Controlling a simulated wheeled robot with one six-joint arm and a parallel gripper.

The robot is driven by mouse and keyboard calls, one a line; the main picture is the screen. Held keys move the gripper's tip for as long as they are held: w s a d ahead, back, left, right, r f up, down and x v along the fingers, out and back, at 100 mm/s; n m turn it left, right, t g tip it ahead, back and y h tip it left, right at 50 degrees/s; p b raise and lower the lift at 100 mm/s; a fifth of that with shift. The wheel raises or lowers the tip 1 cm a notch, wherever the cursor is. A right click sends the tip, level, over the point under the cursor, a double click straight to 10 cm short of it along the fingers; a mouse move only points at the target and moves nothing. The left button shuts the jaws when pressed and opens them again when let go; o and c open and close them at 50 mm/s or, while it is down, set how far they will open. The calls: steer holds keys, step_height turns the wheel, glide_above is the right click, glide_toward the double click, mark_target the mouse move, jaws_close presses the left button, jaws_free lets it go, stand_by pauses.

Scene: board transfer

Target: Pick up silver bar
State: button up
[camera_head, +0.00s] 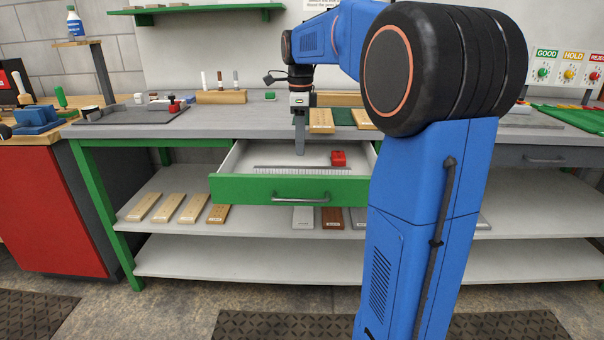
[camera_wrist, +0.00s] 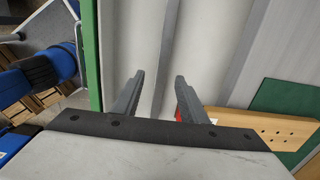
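A long thin silver-grey bar (camera_head: 285,168) lies lengthwise across the open green-fronted drawer (camera_head: 230,190). In the wrist view a long grey strip (camera_wrist: 169,35), seemingly this bar, runs away from me between the fingers. My gripper (camera_head: 300,150) points down over the drawer, just behind the bar in the head view. In the wrist view my gripper (camera_wrist: 157,80) has its two fingers apart, one on each side of the strip, with nothing visibly clamped. How far the fingertips are above the strip I cannot tell.
A red object (camera_head: 338,158) sits in the drawer's right part; red shows behind the right finger in the wrist view (camera_wrist: 181,112). The grey benchtop (camera_head: 215,125) behind holds wooden blocks (camera_head: 321,120) and a green plate (camera_head: 342,117). Labelled bars lie on the shelf below.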

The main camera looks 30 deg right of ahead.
mark_target(302, 167)
steer(key=shift+d+f, duration=0.15)
steer(key=shift+f, duration=1.7)
steer(key=shift+d+f, duration=0.15)
steer(key=shift+f, duration=1.65)
jaws_close()
